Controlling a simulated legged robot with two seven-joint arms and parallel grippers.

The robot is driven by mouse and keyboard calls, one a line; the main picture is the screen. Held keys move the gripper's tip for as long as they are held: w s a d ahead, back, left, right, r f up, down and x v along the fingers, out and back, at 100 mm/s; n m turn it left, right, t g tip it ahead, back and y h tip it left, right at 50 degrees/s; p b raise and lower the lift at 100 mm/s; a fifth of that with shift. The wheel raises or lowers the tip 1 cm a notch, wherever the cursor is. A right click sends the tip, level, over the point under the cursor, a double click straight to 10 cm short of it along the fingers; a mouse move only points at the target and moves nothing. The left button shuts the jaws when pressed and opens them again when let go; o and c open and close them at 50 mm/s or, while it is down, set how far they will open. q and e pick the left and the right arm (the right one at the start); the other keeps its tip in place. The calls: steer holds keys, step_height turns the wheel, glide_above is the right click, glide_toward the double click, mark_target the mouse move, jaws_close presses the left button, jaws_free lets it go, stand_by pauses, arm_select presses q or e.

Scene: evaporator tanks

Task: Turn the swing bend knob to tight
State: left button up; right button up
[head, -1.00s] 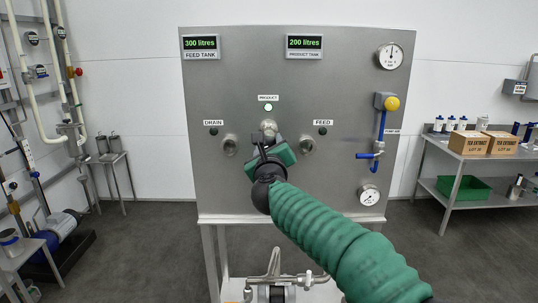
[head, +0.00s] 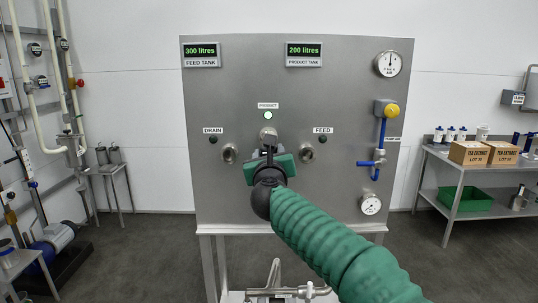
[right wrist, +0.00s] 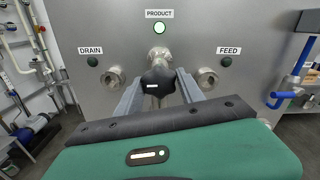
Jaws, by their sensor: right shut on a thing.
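The swing bend knob (right wrist: 158,80) is a black lobed knob with a small white mark, in the right wrist view in front of the bend pipe (right wrist: 158,55) at the PRODUCT port. My right gripper (right wrist: 157,92) is shut on it, with a grey finger on each side. In the head view my right gripper (head: 269,144) reaches the middle of the steel panel (head: 240,100) and hides most of the knob and bend. My left gripper is not in view.
The PRODUCT lamp (head: 268,115) is lit; the DRAIN lamp (head: 213,139) and FEED lamp (head: 322,139) are dark. Open ports stand left (head: 229,153) and right (head: 306,153). A blue-handled valve (head: 379,155) and gauges are on the panel's right.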

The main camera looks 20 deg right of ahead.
steer(key=o, duration=0.9)
steer(key=shift+f, duration=0.35)
steer(key=o, duration=0.4)
steer(key=shift+w+r, duration=0.1)
steer(key=shift+w, duration=0.1)
steer(key=shift+o, duration=0.2)
steer(key=shift+s+r, duration=0.1)
steer(key=b+v, duration=0.1)
steer(key=v, duration=1.6)
